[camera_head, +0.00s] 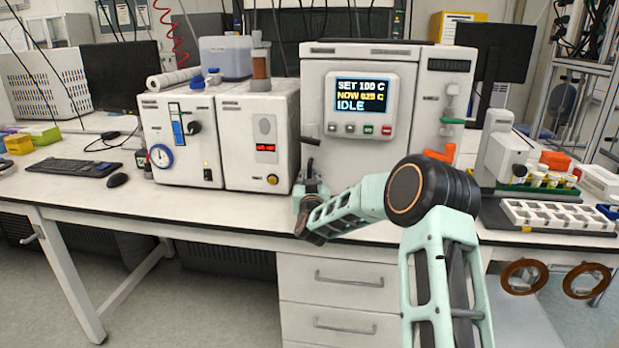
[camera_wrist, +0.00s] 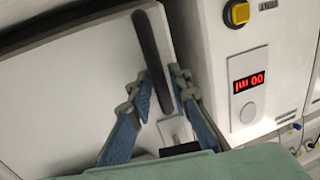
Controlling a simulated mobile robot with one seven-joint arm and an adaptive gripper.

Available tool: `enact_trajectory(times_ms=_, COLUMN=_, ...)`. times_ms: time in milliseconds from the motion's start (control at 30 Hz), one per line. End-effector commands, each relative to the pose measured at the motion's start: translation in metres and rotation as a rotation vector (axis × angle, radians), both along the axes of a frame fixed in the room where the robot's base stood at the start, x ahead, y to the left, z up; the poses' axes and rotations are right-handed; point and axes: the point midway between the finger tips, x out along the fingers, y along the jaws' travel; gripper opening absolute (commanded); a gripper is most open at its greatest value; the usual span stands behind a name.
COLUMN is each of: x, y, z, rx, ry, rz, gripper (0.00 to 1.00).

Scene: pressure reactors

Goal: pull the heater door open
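The heater (camera_head: 345,58) is the white unit at the centre of the bench in the head view. Its screen (camera_head: 362,95) reads SET 100 C and IDLE. The door (camera_wrist: 75,85) fills the left of the wrist view as a pale panel and looks closed. Its dark bar handle (camera_wrist: 150,45) stands along the panel's right side. My gripper (camera_wrist: 160,88) is open, with one finger on each side of the handle's lower part. I cannot tell if either finger touches it. In the head view my gripper (camera_head: 311,185) is at the heater's lower left front.
A white twin-panel unit (camera_head: 262,165) stands close on the heater's left; its red display (camera_wrist: 250,82) shows beside my gripper. Tube racks (camera_head: 555,212) stand to the right. Keyboard (camera_head: 73,165) and mouse (camera_head: 117,180) lie left. Drawers (camera_head: 348,300) are under the bench.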

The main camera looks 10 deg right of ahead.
Motion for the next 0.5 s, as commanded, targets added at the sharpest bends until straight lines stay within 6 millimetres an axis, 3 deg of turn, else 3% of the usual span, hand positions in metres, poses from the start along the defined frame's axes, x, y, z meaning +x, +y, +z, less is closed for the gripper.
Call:
enact_trajectory(times_ms=300, x=0.002, y=0.0002, z=-0.0003, rx=0.0, ry=0.0, rz=0.001, gripper=0.18)
enact_trajectory(times_ms=500, x=0.0019, y=0.0001, z=-0.0003, rx=0.0, ry=0.0, rz=0.001, gripper=0.0)
